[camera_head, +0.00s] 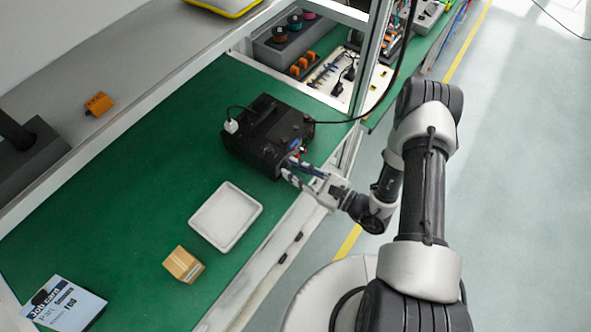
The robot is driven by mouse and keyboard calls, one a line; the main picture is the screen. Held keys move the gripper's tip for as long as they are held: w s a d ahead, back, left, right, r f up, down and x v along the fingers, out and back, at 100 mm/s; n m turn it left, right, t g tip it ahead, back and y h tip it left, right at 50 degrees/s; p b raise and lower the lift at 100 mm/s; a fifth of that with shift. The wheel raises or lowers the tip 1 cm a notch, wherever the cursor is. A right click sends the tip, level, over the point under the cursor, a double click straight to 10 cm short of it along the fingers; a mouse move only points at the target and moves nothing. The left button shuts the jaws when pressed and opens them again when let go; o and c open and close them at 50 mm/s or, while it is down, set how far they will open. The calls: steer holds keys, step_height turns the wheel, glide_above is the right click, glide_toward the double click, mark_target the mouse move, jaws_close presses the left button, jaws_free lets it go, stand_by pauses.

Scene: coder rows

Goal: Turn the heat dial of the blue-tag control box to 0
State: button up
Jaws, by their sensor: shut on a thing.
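The control box (262,137) is a black box on the green workbench, with a white plug and cable at its left top. A small blue mark (306,119) and a small red mark show near its right end. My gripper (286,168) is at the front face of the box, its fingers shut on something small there. The fingers hide the heat dial, so its setting cannot be read.
A white tray (226,217), a cardboard box (183,264) and a job card (63,304) lie on the green bench (130,235). An orange block (99,103) is on the grey shelf. A metal post (369,57) stands right of the box, with a black cable nearby.

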jaws_close()
